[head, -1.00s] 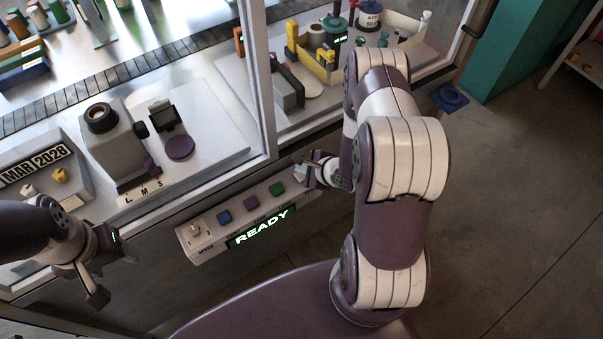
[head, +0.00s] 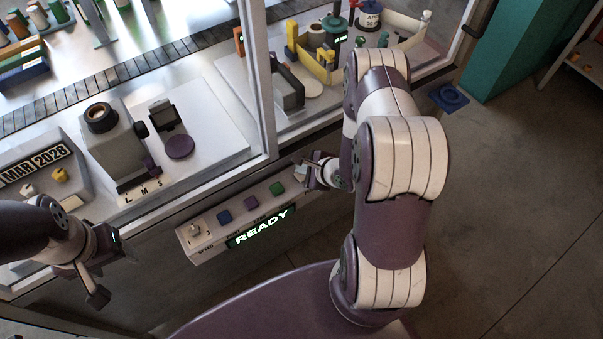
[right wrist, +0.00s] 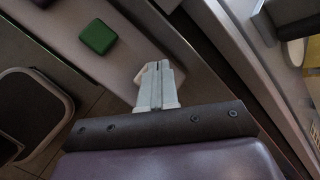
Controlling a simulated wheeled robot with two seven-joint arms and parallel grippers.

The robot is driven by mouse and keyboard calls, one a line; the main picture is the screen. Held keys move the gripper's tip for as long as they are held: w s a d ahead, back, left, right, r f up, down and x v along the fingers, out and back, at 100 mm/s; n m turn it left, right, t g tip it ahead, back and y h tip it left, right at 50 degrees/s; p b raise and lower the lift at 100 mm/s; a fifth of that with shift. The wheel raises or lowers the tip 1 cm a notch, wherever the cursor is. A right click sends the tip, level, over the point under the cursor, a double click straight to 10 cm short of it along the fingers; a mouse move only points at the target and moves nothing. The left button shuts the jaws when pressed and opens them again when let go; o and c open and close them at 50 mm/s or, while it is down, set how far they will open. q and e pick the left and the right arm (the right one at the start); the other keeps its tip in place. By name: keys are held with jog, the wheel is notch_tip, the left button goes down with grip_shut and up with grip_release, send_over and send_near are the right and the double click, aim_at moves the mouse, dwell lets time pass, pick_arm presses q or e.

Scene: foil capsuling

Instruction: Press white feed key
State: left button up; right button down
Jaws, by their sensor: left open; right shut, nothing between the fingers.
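The control panel (head: 238,226) is a pale bar along the front of the machine, with a row of coloured keys and a lit READY display (head: 262,229). The white key (right wrist: 139,76) shows only in part in the right wrist view, behind my right gripper's fingertips (right wrist: 158,66). Whether they touch it cannot be told. In the head view my right gripper (head: 305,176) is at the panel's right end, shut and empty, and largely hides the white key. My left gripper (head: 110,276) is open and empty, off the panel's left end.
The green key (head: 277,189) is nearest to the white key and also shows in the right wrist view (right wrist: 98,37). Purple (head: 251,203) and blue (head: 224,217) keys and a white knob (head: 194,230) follow leftward. A machine frame post (head: 260,90) stands behind the panel.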

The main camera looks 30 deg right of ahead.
aim_at(303, 177)
jog(key=shift+f, duration=0.3)
jog(key=shift+f+b, duration=0.4)
jog(key=shift+f, duration=0.1)
dwell(0.5)
dwell(0.4)
jog(key=shift+r+p, duration=0.95)
jog(key=shift+p, duration=0.05)
notch_tip(303, 177, up, 5)
jog(key=p, duration=0.5)
dwell(0.3)
